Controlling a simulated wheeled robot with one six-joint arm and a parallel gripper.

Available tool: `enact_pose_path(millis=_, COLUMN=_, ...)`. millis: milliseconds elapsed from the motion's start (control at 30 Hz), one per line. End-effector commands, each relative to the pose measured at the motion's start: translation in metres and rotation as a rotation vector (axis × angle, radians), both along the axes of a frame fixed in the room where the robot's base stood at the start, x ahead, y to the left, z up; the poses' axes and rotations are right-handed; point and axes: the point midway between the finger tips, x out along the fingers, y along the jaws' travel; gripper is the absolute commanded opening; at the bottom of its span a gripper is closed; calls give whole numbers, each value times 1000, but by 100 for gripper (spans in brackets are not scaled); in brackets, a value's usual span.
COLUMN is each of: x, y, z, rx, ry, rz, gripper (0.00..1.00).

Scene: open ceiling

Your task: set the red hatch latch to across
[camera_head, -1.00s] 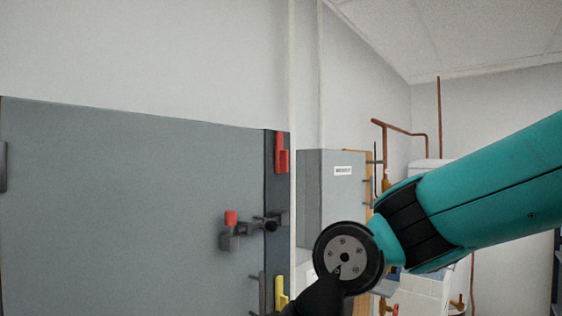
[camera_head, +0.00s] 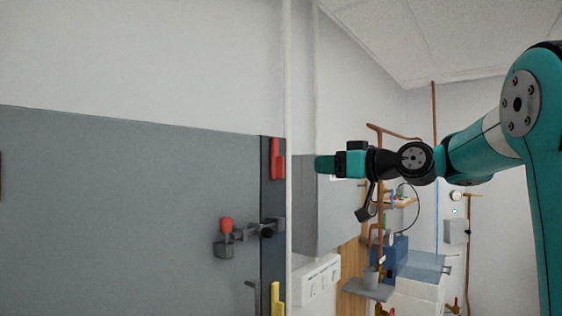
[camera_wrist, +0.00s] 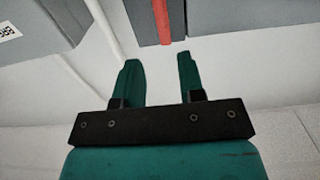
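The red latch (camera_head: 277,158) is on the dark strip at the right edge of the large grey hatch panel (camera_head: 120,200). It stands upright, along the strip. In the wrist view a red strip (camera_wrist: 162,20), seemingly this latch, shows beyond the fingertips on a dark surface. My gripper (camera_head: 320,165) is to the right of the latch in the head view, its fingers pointing left, and it looks apart from it. In the wrist view my gripper (camera_wrist: 160,65) has its two green fingers spread with nothing between them.
A yellow latch (camera_head: 276,298) is lower on the same strip. A red-tipped handle (camera_head: 226,225) and a dark bracket (camera_head: 262,230) stick out between them. A pale pipe (camera_head: 288,120) runs beside the strip. A grey wall box (camera_head: 305,215) is behind my gripper.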

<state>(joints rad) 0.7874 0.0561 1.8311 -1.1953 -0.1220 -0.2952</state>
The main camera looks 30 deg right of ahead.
Motion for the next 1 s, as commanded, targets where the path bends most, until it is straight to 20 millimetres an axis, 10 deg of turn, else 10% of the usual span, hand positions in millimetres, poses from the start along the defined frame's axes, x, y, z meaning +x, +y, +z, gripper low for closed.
enact_pose_path(millis=500, x=104, y=44, z=3, rx=2, ry=5, rz=3, gripper=36)
enact_pose_path(millis=1000, x=125, y=51, z=-1, rx=0, ry=2, rz=-1, gripper=36)
